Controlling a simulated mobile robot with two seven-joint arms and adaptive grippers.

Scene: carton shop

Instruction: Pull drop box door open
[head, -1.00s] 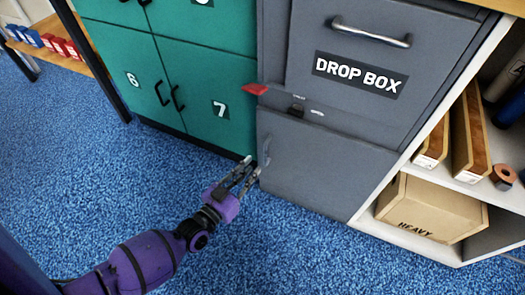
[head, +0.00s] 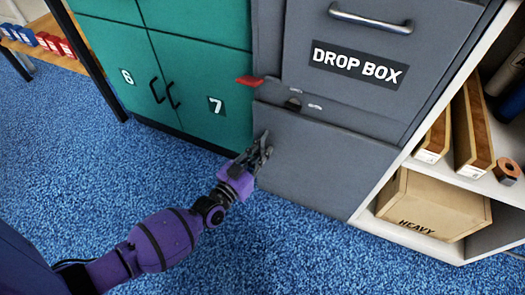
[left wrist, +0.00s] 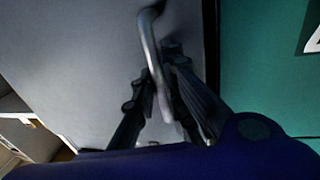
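The grey drop box cabinet has an upper panel with a "DROP BOX" label (head: 359,66) and a plain lower door (head: 325,160). The door's upper left edge appears to stand slightly out from the cabinet and partly covers a dark latch. My left gripper (head: 259,157) is at the left side of this door. In the left wrist view its fingers (left wrist: 160,85) lie on either side of the metal door handle (left wrist: 149,40) and look shut on it. In the head view the gripper largely hides the handle. My right gripper is not in view.
Green lockers (head: 195,75) stand directly left of the cabinet. A red tag (head: 250,81) sticks out at the cabinet's left edge. White shelving at right holds a "HEAVY" carton (head: 432,205). The blue carpet (head: 300,250) in front is clear.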

